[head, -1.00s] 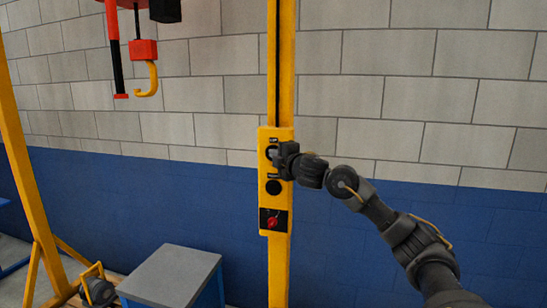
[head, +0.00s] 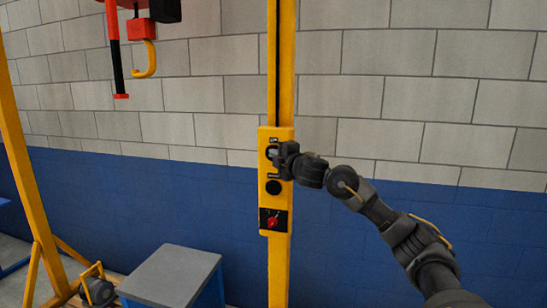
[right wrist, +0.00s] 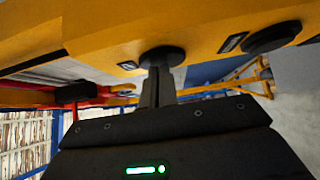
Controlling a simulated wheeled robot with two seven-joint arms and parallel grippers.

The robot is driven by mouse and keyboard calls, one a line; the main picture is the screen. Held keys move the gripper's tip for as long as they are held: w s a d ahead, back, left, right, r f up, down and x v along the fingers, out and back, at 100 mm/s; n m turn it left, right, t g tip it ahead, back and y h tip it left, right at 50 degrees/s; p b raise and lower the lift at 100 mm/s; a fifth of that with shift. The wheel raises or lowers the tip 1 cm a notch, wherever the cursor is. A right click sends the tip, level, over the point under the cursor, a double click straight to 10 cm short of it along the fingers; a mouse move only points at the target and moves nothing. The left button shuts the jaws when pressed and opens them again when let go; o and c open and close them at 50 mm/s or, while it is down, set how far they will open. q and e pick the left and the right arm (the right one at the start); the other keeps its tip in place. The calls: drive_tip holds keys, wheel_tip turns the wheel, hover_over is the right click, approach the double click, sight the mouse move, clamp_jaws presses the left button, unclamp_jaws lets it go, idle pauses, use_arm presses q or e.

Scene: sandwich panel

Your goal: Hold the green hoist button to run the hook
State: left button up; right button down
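The yellow pendant box (head: 263,180) is fixed on a yellow post. My right gripper (head: 276,154) is at its upper button, and its fingers cover most of it. In the right wrist view my shut fingertips (right wrist: 157,75) meet the black collar of that button (right wrist: 162,54). No green face shows, so I cannot tell how far it is pressed. A second black button (head: 273,187) and a red switch (head: 272,220) sit below. The yellow hook (head: 150,60) hangs under its red block (head: 141,30) at the upper left. My left gripper is out of view.
A red and black upright bar (head: 116,60) hangs beside the hook. A grey-topped blue block (head: 175,272) stands on the floor, left of the post. A yellow frame leg (head: 22,170) stands at the far left. The wall behind is clear.

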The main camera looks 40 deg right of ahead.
drive_tip(key=shift+s+d+r, duration=0.1)
drive_tip(key=shift+d+r, duration=0.15)
drive_tip(key=shift+d, duration=0.1)
drive_tip(key=shift+s+a, duration=0.1)
drive_tip(key=shift+a, duration=0.5)
drive_tip(key=s+a, duration=0.4)
drive_tip(key=s, duration=0.7)
drive_tip(key=shift+s+a+f, duration=0.2)
drive_tip(key=shift+s+a, duration=0.2)
drive_tip(key=shift+w, duration=0.1)
drive_tip(key=shift+f, duration=0.1)
